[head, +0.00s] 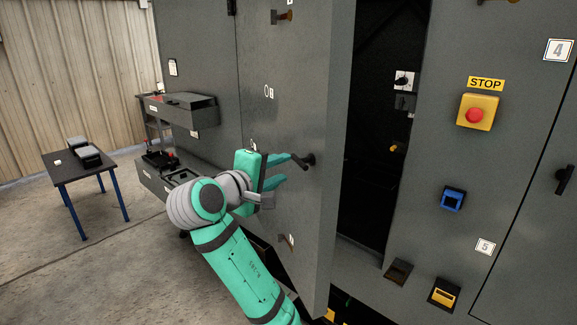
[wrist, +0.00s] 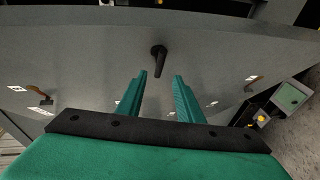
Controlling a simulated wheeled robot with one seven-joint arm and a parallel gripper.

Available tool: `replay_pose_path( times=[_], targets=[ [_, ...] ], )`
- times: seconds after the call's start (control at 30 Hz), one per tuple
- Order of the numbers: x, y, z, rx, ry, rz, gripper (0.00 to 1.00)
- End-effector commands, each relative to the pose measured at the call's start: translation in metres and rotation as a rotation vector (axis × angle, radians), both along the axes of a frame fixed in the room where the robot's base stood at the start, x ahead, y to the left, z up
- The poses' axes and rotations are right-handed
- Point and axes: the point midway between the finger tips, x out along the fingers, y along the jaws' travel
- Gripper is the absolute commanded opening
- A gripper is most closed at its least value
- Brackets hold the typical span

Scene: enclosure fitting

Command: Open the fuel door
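A tall grey cabinet door (head: 290,105) stands swung out, with a dark interior showing to its right. Its black lever handle (head: 307,160) sits near the door's right edge. No readable label tells me whether this is the fuel door. My gripper (head: 284,169) is open in front of this door, its fingers pointing at the handle. In the wrist view my gripper (wrist: 159,76) has its two green fingers apart and empty. The handle (wrist: 158,61) appears just beyond the fingertips, between them, with its lever pointing down toward them. I cannot tell whether anything touches.
The dark opening (head: 371,130) lies right of the door. A panel with a yellow-and-red stop button (head: 476,113) and a blue socket (head: 452,198) stands beyond. Open drawers (head: 185,112) stick out at left. A small table (head: 84,163) stands on clear floor.

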Motion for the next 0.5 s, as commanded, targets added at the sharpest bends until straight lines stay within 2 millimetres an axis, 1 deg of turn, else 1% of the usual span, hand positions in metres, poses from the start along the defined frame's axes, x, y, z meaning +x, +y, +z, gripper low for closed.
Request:
replay_pose_path(
  times=[0.03, 0.1, 0.2, 0.33, 0.5],
  targets=[
    [-0.007, 0.004, 0.001, 0.0, -0.001, 0.003, 0.33],
    [-0.015, 0.008, 0.003, 0.0, 0.001, 0.002, 0.33],
    [-0.023, 0.011, 0.005, 0.0, 0.0, 0.001, 0.33],
    [-0.028, 0.013, 0.005, 0.001, 0.002, -0.001, 0.33],
    [-0.028, 0.013, 0.005, 0.0, 0.002, -0.001, 0.33]
  ],
)
